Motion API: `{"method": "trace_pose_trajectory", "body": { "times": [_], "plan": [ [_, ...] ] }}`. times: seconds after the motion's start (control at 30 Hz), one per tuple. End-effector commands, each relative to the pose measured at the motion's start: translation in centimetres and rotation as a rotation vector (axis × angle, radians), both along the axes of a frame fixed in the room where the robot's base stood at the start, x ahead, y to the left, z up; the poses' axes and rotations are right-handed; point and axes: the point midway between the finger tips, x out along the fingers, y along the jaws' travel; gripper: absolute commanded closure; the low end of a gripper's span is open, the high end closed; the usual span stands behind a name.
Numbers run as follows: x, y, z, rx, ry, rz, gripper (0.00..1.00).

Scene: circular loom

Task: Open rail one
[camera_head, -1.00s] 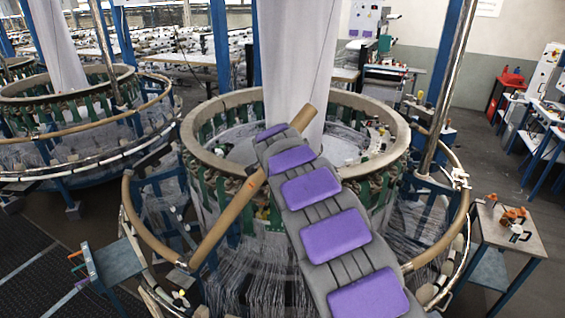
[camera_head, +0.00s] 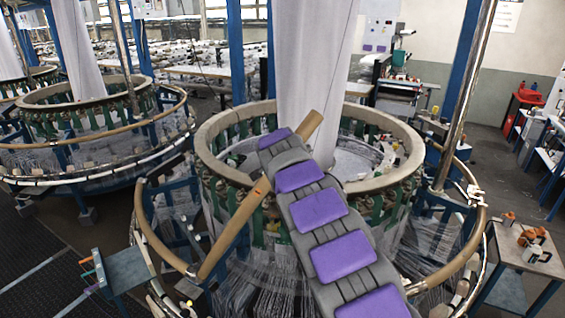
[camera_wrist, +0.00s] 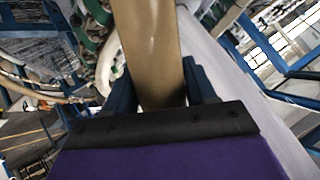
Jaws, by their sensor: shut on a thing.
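A tan rail (camera_head: 232,232) stands tilted up out of the loom's outer ring. Its lower end is near the front left of the ring, and its upper end (camera_head: 312,124) rises over the inner rim. In the head view my fingertips are hidden behind the arm. The remaining outer ring rail (camera_head: 160,245) curves around the left side.
The loom's round inner rim (camera_head: 210,150) and white fabric column (camera_head: 310,60) stand behind the rail. A small blue-grey table (camera_head: 125,270) is at the left, and another table with orange-handled items (camera_head: 525,262) at the right. Dark floor is open at the lower left.

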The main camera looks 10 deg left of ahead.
Motion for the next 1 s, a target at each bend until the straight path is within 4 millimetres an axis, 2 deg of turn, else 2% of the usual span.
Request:
{"method": "trace_pose_trajectory", "body": {
  "times": [0.03,0.23,0.67,1.0],
  "plan": [
    [0.0,0.0,-0.3,-0.001,0.005,0.000,0.44],
    [-0.1,0.0,-0.2,-0.001,0.003,0.000,0.24],
    [-0.7,-0.4,0.5,0.002,0.000,-0.001,0.24],
    [-4.2,-0.6,3.3,0.000,-0.003,-0.001,0.24]
  ]
}}
